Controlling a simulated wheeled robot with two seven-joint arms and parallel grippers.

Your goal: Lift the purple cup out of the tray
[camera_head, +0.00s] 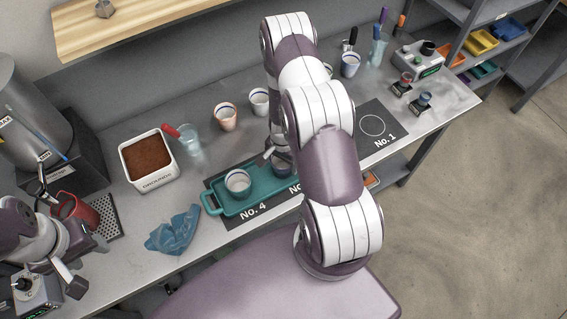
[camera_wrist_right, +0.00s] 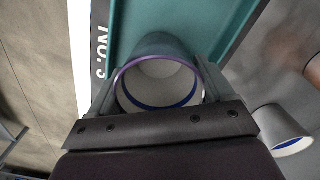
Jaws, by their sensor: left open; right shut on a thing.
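The purple-rimmed cup (camera_wrist_right: 160,72) is between the fingers of my right gripper (camera_wrist_right: 157,92) in the right wrist view, with its open top facing the camera. In the head view the same cup (camera_head: 281,170) is partly hidden by my right gripper (camera_head: 272,156) and arm. The right gripper is shut on it. The teal tray (camera_head: 260,188) lies under and around the cup; whether the cup's base touches the tray cannot be told. My left gripper (camera_head: 87,262) is open and empty at the lower left, near a red mug.
Another cup (camera_head: 238,183) stands in the tray's left part. A grounds bin (camera_head: 150,178), a glass (camera_head: 191,140), a blue cloth (camera_head: 174,232) and the red mug (camera_head: 76,208) are to the left. Two cups, one pinkish (camera_head: 226,118) and one white (camera_head: 259,100), stand behind the tray.

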